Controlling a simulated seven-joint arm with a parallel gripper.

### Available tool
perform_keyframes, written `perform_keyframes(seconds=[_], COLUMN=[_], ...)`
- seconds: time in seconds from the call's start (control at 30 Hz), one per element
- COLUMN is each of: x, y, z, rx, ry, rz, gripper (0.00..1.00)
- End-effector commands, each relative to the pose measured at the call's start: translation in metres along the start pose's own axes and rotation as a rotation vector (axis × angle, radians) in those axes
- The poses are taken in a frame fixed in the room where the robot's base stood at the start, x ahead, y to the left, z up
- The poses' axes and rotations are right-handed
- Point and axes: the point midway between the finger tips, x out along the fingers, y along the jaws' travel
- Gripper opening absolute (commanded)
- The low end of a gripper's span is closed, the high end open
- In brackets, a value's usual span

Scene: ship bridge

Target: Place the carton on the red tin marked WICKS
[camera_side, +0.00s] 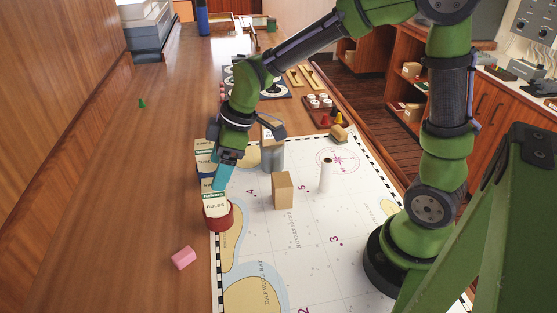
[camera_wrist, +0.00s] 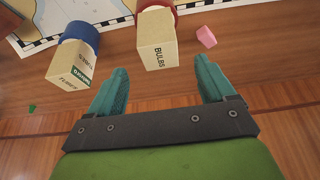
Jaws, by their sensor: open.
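A white-and-tan carton marked BULBS (camera_wrist: 157,45) sits on a red tin (camera_wrist: 168,8) in the wrist view. In the side view this carton (camera_side: 215,204) rests on the red tin (camera_side: 219,220) at the chart's left edge. I cannot read WICKS on the tin. A second carton (camera_wrist: 70,62) sits on a blue tin (camera_wrist: 80,35), seen at left in the wrist view. My gripper (camera_side: 224,180) is open and empty above and behind the BULBS carton in the side view. In the wrist view its fingertips (camera_wrist: 162,77) are apart, with the BULBS carton just beyond them.
A grey tin (camera_side: 272,157), a tan block (camera_side: 283,190) and a white cylinder (camera_side: 326,176) stand on the chart (camera_side: 300,240). A pink block (camera_side: 183,258) lies on the wooden counter, and a small green piece (camera_side: 142,103) lies farther back. The counter's left part is largely clear.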

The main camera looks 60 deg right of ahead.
Motion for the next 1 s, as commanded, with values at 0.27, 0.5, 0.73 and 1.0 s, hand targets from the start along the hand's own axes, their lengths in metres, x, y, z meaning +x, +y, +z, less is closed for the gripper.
perform_keyframes(seconds=[0.27, 0.5, 0.73, 1.0], x=[-0.040, -0.079, -0.134, -0.154], y=[0.001, -0.009, -0.035, -0.055], z=[0.000, 0.020, 0.073, 0.110], rx=[0.001, 0.196, 0.680, 1.034], ry=[0.001, 0.028, 0.176, 0.322], rz=[0.002, 0.086, 0.193, 0.179], gripper=[0.83, 0.83, 0.83, 0.83])
